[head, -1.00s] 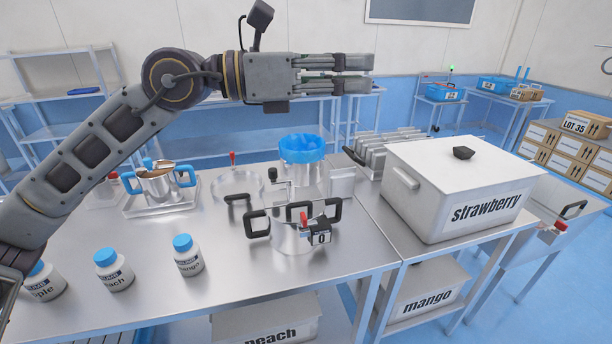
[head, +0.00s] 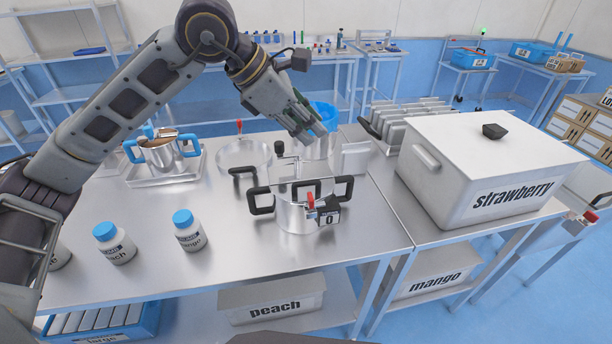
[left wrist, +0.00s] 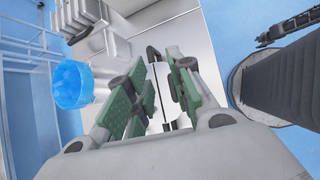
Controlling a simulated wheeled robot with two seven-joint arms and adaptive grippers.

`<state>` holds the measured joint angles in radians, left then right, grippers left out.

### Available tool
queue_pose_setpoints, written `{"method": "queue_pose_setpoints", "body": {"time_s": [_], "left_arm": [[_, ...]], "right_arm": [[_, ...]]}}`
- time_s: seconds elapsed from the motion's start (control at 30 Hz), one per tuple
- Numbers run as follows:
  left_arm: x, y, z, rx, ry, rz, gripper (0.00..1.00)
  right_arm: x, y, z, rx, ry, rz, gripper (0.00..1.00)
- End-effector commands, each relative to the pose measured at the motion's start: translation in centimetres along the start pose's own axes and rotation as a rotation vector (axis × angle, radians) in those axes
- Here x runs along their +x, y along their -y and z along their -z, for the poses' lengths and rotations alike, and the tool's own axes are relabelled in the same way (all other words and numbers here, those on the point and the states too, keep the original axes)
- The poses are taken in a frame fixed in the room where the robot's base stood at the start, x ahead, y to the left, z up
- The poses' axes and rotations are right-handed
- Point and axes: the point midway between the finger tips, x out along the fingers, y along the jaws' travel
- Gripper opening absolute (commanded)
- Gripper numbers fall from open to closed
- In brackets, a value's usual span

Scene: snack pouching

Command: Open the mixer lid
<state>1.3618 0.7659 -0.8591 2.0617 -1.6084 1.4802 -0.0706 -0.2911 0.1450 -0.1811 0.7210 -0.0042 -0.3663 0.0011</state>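The mixer (head: 296,218) is a steel pot on the table with black loop handles and a red-levered block reading 0. Its lid (head: 312,184) lies on top, with a thin crank and black knob above it. My left gripper (head: 316,132) is above and behind the mixer, angled down to the right, apart from the lid. In the left wrist view its green-padded fingers (left wrist: 160,85) are spread with nothing held. A dark jointed part (left wrist: 288,25) at that view's upper right may be my right gripper; its fingers are unclear.
A blue-lined container (head: 325,112) stands behind the mixer, also in the left wrist view (left wrist: 73,85). The strawberry box (head: 450,200) is at right. A blue-handled pot (head: 160,157) and bottles (head: 190,234) are at left.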

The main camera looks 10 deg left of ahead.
Motion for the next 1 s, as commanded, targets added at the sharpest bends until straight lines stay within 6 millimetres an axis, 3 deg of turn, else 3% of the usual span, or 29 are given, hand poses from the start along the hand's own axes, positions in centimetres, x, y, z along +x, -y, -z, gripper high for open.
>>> {"method": "queue_pose_setpoints", "body": {"time_s": [0.2, 0.33, 1.0], "left_arm": [[-0.3, -0.1, 3.9, 0.006, -0.176, -0.005, 0.23], [-0.6, 0.0, 5.2, 0.009, -0.238, 0.001, 0.23], [-0.1, 0.1, 5.9, 0.014, -0.262, 0.005, 0.23]], "right_arm": [[-0.1, 0.0, 1.4, 0.001, -0.064, 0.0, 0.4], [-0.1, 0.0, 1.9, 0.002, -0.086, 0.0, 0.4], [-0.1, 0.0, 2.1, 0.003, -0.094, 0.0, 0.4]]}}
